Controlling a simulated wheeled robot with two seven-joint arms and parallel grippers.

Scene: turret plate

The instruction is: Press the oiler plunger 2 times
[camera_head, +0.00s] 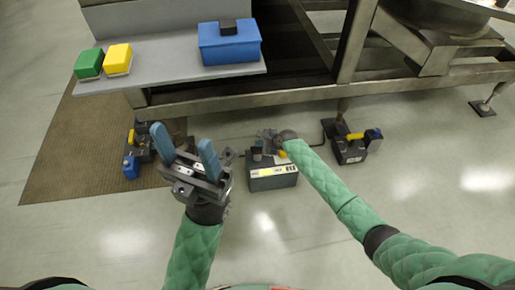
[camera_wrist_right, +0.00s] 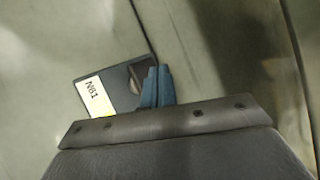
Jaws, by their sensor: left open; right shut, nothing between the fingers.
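Several small dark units stand on the floor: one at left with yellow and blue parts (camera_head: 140,148), a middle box with a pale and yellow label (camera_head: 272,180), and one at right with yellow and blue parts (camera_head: 350,145). I cannot tell which part is the oiler plunger. My right gripper (camera_wrist_right: 157,72) is shut and empty; in the right wrist view its blue fingertips overlap a dark box with a white label (camera_wrist_right: 108,92) and a round feature. Contact cannot be told. In the head view it is largely hidden over the middle box. My left gripper (camera_head: 180,134) is open and empty, left of that box.
A grey shelf (camera_head: 165,70) above holds a green block (camera_head: 89,63), a yellow block (camera_head: 117,58) and a blue box (camera_head: 229,44). A metal frame (camera_head: 240,100) runs behind the floor units. A brown mat (camera_head: 75,150) lies at left. The front floor is open.

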